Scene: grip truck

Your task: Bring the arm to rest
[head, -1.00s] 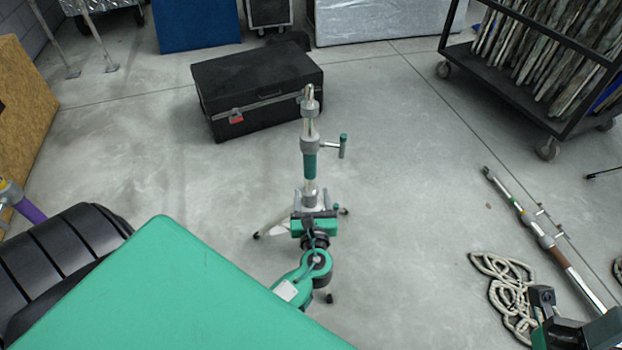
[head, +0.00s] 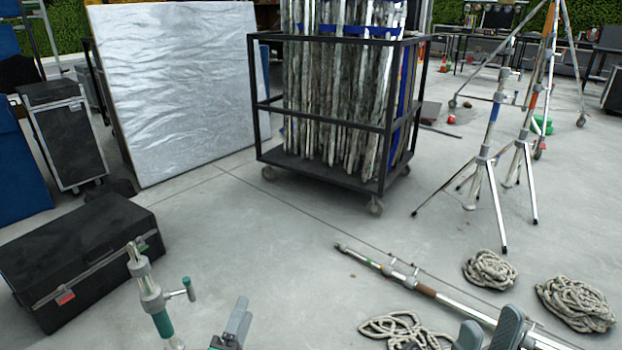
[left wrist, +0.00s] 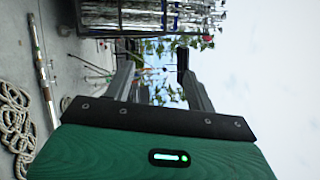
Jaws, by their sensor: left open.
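My left gripper (head: 239,318) is at the bottom of the head view, just right of a light stand (head: 152,295) with a green sleeve. Its two grey fingers stand apart in the left wrist view (left wrist: 156,75), with nothing between them. In the head view the fingers overlap, and the gripper looks clear of the stand's upper part. My right gripper (head: 490,332) is at the bottom right edge. Its two grey fingertips stand apart and look empty. The rest of both arms is out of the head view.
A black case (head: 85,255) lies at left. A wheeled cart (head: 340,172) stands at the back middle. A pole (head: 440,297) and coiled ropes (head: 575,302) lie at right, near tripod stands (head: 483,160). The floor between case and cart is clear.

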